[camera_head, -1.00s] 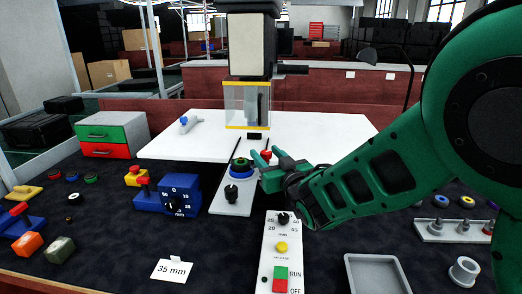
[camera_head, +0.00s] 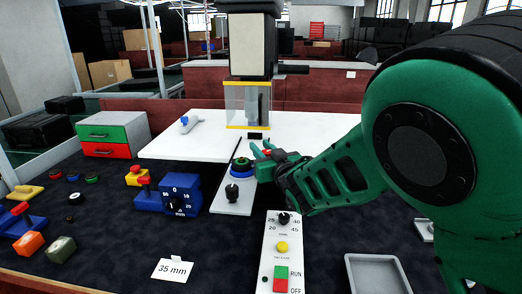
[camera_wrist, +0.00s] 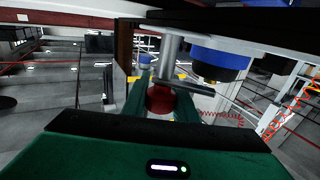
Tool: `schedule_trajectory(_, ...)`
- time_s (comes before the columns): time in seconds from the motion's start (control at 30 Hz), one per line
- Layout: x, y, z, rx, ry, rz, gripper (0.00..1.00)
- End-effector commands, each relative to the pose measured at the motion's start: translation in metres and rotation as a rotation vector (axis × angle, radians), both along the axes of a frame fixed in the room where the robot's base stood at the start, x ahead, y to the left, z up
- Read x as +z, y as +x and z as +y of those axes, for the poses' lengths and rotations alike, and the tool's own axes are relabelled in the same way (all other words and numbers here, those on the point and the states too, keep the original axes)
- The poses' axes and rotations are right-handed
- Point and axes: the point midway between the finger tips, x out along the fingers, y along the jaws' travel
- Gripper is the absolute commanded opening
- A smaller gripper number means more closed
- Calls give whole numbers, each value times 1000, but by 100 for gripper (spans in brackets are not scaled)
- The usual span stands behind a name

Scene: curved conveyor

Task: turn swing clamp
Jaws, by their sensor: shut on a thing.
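My green gripper (camera_head: 262,155) is at the right side of the white fixture plate (camera_head: 231,206), just in front of the white table. The red knob (camera_head: 267,153) shows between its fingertips. In the wrist view the red knob (camera_wrist: 160,98) sits between the two green fingers, with a grey metal rod (camera_wrist: 170,60) reaching away from it. The gripper is shut on the knob. A blue and green round stack (camera_head: 241,168) stands on the plate just left of the fingers; its dark blue body (camera_wrist: 220,65) is close in the wrist view. The clamp's base is mostly hidden by my gripper.
A control panel (camera_head: 280,250) with a dial and buttons lies in front of my arm. A blue dial box (camera_head: 180,195) stands left of the plate. A grey tray (camera_head: 377,274) is at the front right. The guarded machine (camera_head: 247,103) stands behind on the white table (camera_head: 205,146).

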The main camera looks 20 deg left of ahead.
Motion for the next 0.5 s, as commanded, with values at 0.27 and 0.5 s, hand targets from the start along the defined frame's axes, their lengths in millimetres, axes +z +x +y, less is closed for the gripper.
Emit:
schedule_trajectory(0.27,0,-3,0,-16,4,3,3)
schedule_trajectory(0.5,0,-1,-3,-91,4,2,3)
